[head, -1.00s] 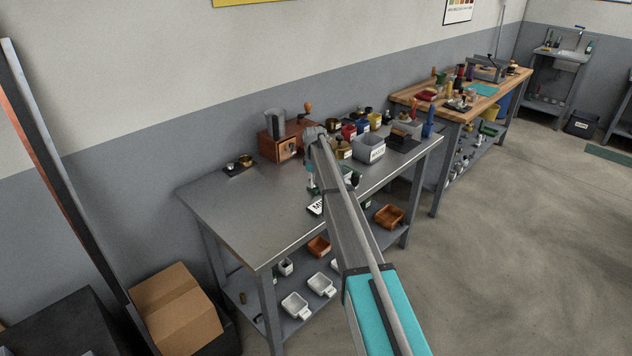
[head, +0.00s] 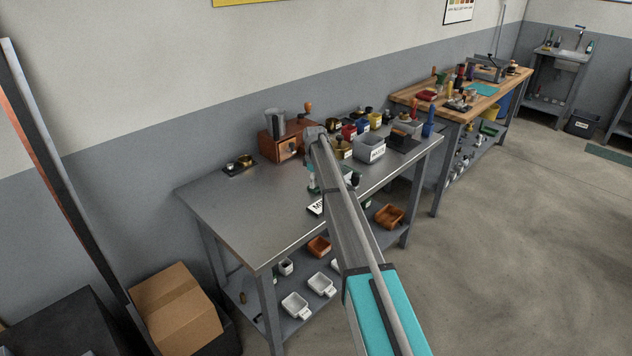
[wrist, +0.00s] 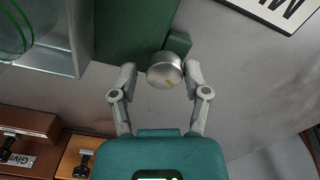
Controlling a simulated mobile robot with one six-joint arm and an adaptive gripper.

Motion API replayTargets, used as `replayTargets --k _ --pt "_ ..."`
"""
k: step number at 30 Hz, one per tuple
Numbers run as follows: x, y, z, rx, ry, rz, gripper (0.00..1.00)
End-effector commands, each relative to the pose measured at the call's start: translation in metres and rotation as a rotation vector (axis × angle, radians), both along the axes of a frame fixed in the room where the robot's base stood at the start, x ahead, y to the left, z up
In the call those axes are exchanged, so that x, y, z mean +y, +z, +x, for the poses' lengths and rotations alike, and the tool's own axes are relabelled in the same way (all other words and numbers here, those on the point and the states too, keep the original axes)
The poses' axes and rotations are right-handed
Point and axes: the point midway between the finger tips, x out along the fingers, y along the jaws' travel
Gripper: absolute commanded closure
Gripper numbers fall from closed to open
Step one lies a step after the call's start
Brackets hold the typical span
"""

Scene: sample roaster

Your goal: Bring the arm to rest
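My gripper (wrist: 160,78) shows in the wrist view with its two grey fingers apart. A round silver knob-like piece (wrist: 164,71) appears between the fingertips, beside a dark green block (wrist: 130,30); gaps show at its sides, and I cannot tell whether it is at finger depth. In the head view my arm reaches out over the steel table, and its links largely hide the gripper. The steel table (head: 235,215) lies below the arm's end.
A wooden grinder box (head: 283,143), a grey bin (head: 369,149) and several small jars crowd the table's back and right. A small dark tray (head: 239,168) sits at the back left. The table's front left is bare. A cardboard box (head: 176,308) stands on the left.

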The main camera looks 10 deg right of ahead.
Motion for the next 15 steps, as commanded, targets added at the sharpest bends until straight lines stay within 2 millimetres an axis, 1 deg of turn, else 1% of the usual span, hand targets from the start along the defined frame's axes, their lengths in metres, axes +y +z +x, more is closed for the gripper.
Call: replayTargets --k 15 --pt "0.0013 0.0025 -0.0019 0.005 0.0 0.002 0.21"
